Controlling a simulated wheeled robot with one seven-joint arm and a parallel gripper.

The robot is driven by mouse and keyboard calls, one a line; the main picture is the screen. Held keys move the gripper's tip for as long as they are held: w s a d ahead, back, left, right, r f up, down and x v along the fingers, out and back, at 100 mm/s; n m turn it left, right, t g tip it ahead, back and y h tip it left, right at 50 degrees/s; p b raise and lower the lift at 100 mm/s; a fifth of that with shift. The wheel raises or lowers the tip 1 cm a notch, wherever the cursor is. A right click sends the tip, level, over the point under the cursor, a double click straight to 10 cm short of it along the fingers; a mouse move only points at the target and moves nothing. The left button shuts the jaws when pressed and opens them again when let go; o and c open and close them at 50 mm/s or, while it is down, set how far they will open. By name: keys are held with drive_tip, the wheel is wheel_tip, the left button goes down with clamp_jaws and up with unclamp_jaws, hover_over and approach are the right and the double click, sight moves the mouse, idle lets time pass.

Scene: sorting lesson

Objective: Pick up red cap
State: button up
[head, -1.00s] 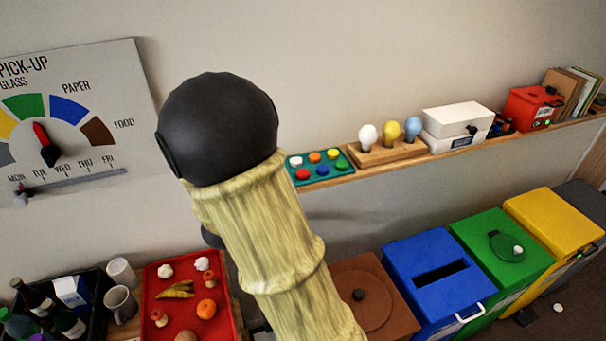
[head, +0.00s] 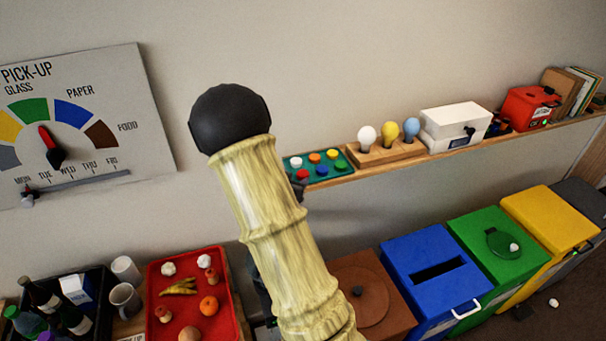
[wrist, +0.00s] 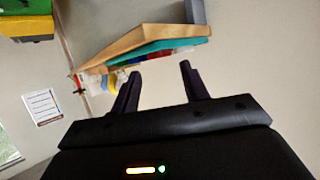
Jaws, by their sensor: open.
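The red cap (head: 303,174) sits in the front row of a teal tray (head: 347,173) on the wall shelf, at the tray's left end in the head view. White (head: 296,162), orange, yellow, blue and green caps share the tray. My gripper (wrist: 160,82) shows in the wrist view with its two dark fingers apart and nothing between them.
The wooden shelf (head: 375,168) also holds a bulb stand (head: 387,152), a white box (head: 455,125) and a red box (head: 528,108). Below stand brown, blue, green and yellow bins. A red food tray (head: 216,322) lies lower left.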

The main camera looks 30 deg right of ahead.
sight(303, 174)
drive_tip(key=p+x, duration=0.3)
drive_tip(key=x, duration=0.2)
drive_tip(key=shift+w+d, duration=0.1)
idle(0.3)
idle(0.4)
drive_tip(key=c, duration=0.8)
